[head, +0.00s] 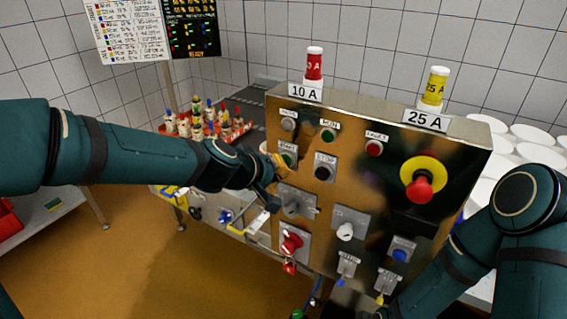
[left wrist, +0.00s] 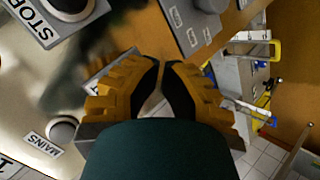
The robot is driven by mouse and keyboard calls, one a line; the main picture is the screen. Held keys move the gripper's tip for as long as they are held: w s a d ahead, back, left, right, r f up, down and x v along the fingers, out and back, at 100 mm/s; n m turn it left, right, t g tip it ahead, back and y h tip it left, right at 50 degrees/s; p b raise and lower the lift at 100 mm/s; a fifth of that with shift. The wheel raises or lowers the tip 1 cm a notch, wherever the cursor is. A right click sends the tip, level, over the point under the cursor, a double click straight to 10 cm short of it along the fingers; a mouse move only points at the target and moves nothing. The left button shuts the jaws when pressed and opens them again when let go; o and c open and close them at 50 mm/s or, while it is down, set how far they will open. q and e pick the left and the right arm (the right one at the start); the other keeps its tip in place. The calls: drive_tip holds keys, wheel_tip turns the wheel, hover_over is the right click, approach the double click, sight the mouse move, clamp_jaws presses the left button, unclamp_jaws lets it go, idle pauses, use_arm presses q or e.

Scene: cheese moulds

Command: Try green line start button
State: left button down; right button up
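The steel control panel (head: 375,185) stands in front of me. Its green START button (head: 289,160) sits on a square plate at upper left, beside the black STOP button (head: 324,172). My left gripper (head: 280,164) is at the START button's plate, with its yellow fingers partly over it. I cannot tell whether they touch the button. In the left wrist view the fingers (left wrist: 163,68) are brought together, empty, and hide the START button; only a corner of its plate shows. The STOP button (left wrist: 70,6) shows at the top edge. My right gripper is out of view; only its arm shows.
A red emergency stop (head: 420,188) on a yellow ring is at the panel's right. A green lamp (head: 328,134) and red lamp (head: 374,149) are above. A selector switch (head: 291,206) and red switch (head: 291,244) are below START.

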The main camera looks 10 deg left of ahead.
use_arm(q)
drive_tip(key=shift+s+a, duration=0.25)
drive_tip(key=shift+s, duration=0.35)
drive_tip(key=s, duration=0.1)
drive_tip(key=s+a+b, duration=0.1)
drive_tip(key=s, duration=0.1)
drive_tip(key=s+a, duration=0.1)
drive_tip(key=shift+s+b, duration=0.3)
drive_tip(key=shift+b, duration=0.1)
idle(0.4)
wheel_tip(320, 180, down, 22)
drive_tip(key=s+r+m+g+y, duration=0.1)
drive_tip(key=s+m+g+y, duration=0.1)
drive_tip(key=s+g, duration=0.15)
drive_tip(key=s+f+m+g, duration=0.1)
drive_tip(key=s+f+g, duration=0.1)
drive_tip(key=s+f, duration=0.3)
drive_tip(key=s+d+f+g, duration=0.1)
drive_tip(key=s+f, duration=0.4)
drive_tip(key=f, duration=0.6)
drive_tip(key=shift+s+d+f+m+g+h, duration=0.25)
drive_tip(key=shift+s+f+m+g+h, duration=0.05)
drive_tip(key=shift+m+g, duration=0.15)
